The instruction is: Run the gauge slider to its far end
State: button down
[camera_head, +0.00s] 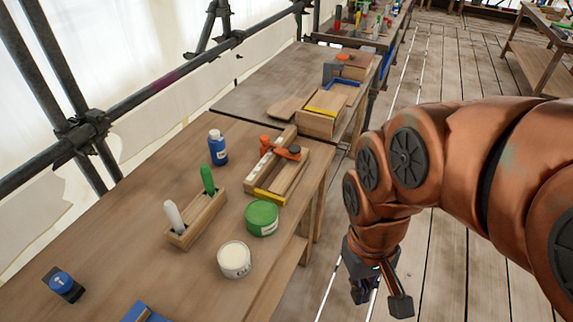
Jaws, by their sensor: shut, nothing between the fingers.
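The gauge (306,165) is a wooden frame with rails and a pale marked strip, on the near bench. A yellow bar (269,197) crosses the near end. My gripper (381,298) is shut and empty. It hangs over the floor to the right of the bench, well apart from the gauge and nearer to the camera.
A green tin (262,218) stands close to the gauge's near end, with a white tin (234,259) nearer. A blue bottle (218,147) and a wooden holder (194,220) with green and white handles stand to the left. A second bench (252,98) adjoins behind.

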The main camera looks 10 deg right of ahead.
aim_at(264, 138)
jog(key=z, duration=0.95)
jog(key=i, duration=0.75)
jog(key=u, duration=2.25)
